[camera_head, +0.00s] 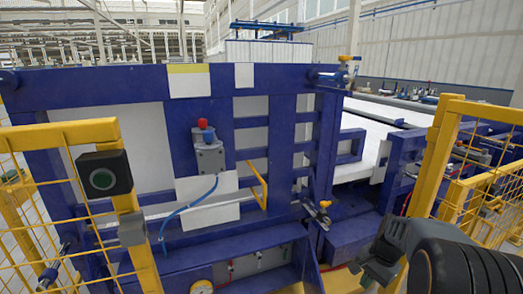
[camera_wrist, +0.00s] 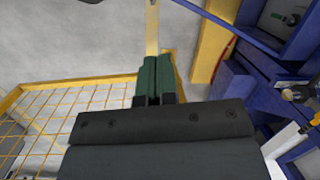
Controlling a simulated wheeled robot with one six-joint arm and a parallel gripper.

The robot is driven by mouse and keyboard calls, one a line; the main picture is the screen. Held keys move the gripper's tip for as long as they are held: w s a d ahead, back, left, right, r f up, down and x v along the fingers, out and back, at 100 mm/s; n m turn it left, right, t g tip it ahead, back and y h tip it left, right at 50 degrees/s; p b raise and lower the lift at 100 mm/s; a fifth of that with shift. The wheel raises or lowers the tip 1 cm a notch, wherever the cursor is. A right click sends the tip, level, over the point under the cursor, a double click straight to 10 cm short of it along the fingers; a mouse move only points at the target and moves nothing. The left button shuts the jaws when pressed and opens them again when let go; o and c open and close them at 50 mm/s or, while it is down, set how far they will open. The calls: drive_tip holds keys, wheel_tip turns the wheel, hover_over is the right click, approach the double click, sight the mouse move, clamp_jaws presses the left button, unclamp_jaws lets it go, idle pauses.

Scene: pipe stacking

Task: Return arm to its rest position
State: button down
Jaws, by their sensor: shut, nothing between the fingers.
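My gripper (camera_head: 374,268) is at the lower right of the head view, at the end of my dark arm, in front of the gap between the blue machine and the yellow fence. In the wrist view, the two dark green fingers of my gripper (camera_wrist: 153,68) lie side by side, shut, with nothing held between them. Behind them are grey floor and part of a yellow frame. No pipe can be made out in either view.
A large blue machine frame (camera_head: 180,85) fills the middle of the head view. Yellow mesh fencing (camera_head: 72,134) stands at left, with a button box (camera_head: 104,172) on it. Another yellow fence post (camera_head: 432,160) stands close behind my arm at right.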

drive_tip(key=s+a+r+n+t+p, duration=0.1)
drive_tip(key=s+a+r+n+p, duration=0.3)
drive_tip(key=r, duration=0.4)
drive_tip(key=s+a+r+n+t+h+p, duration=0.1)
drive_tip(key=s+a+r+n+p, duration=0.3)
drive_tip(key=r, duration=0.5)
drive_tip(key=s+a+r+n+t+h+p, duration=0.1)
drive_tip(key=s+a+r+n+p, duration=0.2)
drive_tip(key=a+r+p, duration=0.3)
wheel_tip(320, 180, up, 3)
drive_tip(key=shift+s+r+n+t+p, duration=0.15)
drive_tip(key=shift+s+n+t+p, duration=0.25)
drive_tip(key=shift+p, duration=0.5)
drive_tip(key=shift+s, duration=0.1)
